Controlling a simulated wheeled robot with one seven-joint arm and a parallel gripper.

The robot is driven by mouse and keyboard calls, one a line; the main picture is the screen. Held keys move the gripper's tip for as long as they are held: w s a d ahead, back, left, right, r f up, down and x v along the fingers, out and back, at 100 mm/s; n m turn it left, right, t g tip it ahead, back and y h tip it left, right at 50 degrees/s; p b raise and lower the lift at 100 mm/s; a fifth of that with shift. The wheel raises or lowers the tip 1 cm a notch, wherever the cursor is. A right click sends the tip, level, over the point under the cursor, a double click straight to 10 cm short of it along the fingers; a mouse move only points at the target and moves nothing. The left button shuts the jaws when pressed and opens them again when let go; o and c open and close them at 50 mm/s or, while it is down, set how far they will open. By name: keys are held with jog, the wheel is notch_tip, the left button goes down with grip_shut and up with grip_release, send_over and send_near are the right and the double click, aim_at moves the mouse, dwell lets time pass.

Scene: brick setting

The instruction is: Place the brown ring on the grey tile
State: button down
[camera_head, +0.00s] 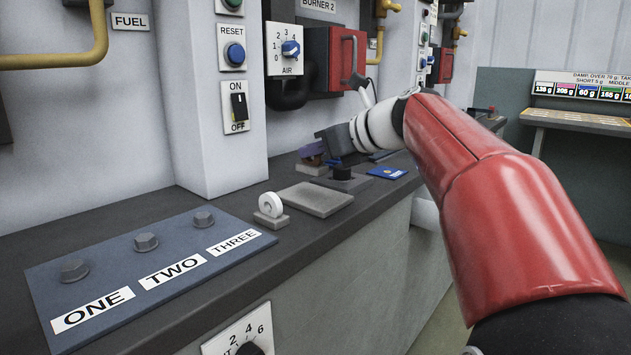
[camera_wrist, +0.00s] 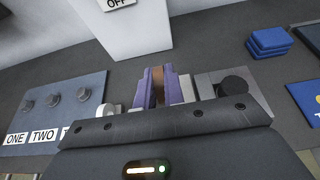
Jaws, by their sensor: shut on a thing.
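My gripper (camera_wrist: 159,88) has purple fingers shut on the brown ring (camera_wrist: 158,86); only a narrow brown strip of it shows between them. In the head view my gripper (camera_head: 311,151) is low over the counter, just above a small grey block (camera_head: 310,169); I cannot tell whether the ring touches this block. The grey tile (camera_head: 312,199) is a flat, bare slab on the counter, nearer the front edge than my gripper. In the wrist view my gripper's body hides most of that area.
A white ring (camera_head: 270,205) stands upright on a small block left of the tile. A blue board (camera_head: 147,270) with bolts lies further left. A black knob (camera_wrist: 236,88) on a grey base is right of the fingers. Blue blocks (camera_wrist: 268,42) and a blue card (camera_head: 387,172) lie beyond.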

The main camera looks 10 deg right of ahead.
aim_at(324, 168)
jog(key=shift+f+b, duration=0.55)
jog(key=shift+f, duration=1.55)
jog(key=shift+f, duration=0.2)
jog(key=c, duration=1.5)
grip_release()
jog(key=shift+r, duration=0.1)
jog(key=shift+s+d+r, duration=0.15)
jog(key=shift+r, duration=0.05)
jog(key=v, duration=1.1)
jog(key=shift+s+d+p, duration=0.15)
jog(key=shift+s+p, duration=0.15)
jog(key=shift+p, duration=0.1)
